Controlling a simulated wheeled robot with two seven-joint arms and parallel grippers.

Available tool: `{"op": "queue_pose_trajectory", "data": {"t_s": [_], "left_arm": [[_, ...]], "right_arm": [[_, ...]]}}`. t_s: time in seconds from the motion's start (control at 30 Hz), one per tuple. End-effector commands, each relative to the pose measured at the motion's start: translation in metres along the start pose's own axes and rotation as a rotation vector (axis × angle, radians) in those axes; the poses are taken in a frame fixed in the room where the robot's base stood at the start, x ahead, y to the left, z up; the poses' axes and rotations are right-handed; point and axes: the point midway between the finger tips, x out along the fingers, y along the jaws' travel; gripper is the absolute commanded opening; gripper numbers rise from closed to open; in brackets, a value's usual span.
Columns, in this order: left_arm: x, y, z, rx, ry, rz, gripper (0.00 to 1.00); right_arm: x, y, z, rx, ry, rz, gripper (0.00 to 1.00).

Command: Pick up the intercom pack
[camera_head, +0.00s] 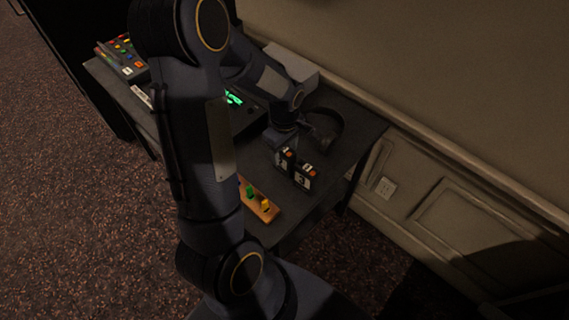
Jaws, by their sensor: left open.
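Two small dark packs with white number labels and orange parts on top, which look like intercom packs, stand side by side near the right end of the dark desk (318,198). One is the left pack (282,161); the other, the right pack (302,179), shows a 3. My left gripper (284,143) points down right behind or above the left pack. It is open; its fingers are small and dark, and I cannot tell whether they touch the pack. My right gripper is not in view.
Headphones (330,128) lie behind the packs. A grey box (291,66) stands by the wall. A wooden board (260,204) with coloured pegs lies at the front edge. A green-lit console (234,97) and a device with coloured buttons (122,58) are further left.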

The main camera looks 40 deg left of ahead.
Motion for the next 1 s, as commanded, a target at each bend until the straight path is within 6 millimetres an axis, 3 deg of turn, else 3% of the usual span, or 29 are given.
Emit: {"op": "queue_pose_trajectory", "data": {"t_s": [0.03,0.27,0.7,1.0], "left_arm": [[0.0092,-0.0002,0.0000,0.000,0.000,-0.001,0.56],[0.0073,0.0000,0.0002,0.002,0.000,0.000,0.56],[0.0071,0.0000,0.0003,0.002,0.000,0.000,0.00],[0.0043,0.0006,0.0001,0.002,0.000,0.002,0.00]], "right_arm": [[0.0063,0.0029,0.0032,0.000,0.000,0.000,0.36],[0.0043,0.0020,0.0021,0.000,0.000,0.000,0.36],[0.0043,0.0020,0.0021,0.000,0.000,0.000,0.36],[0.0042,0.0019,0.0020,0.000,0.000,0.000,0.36]]}}
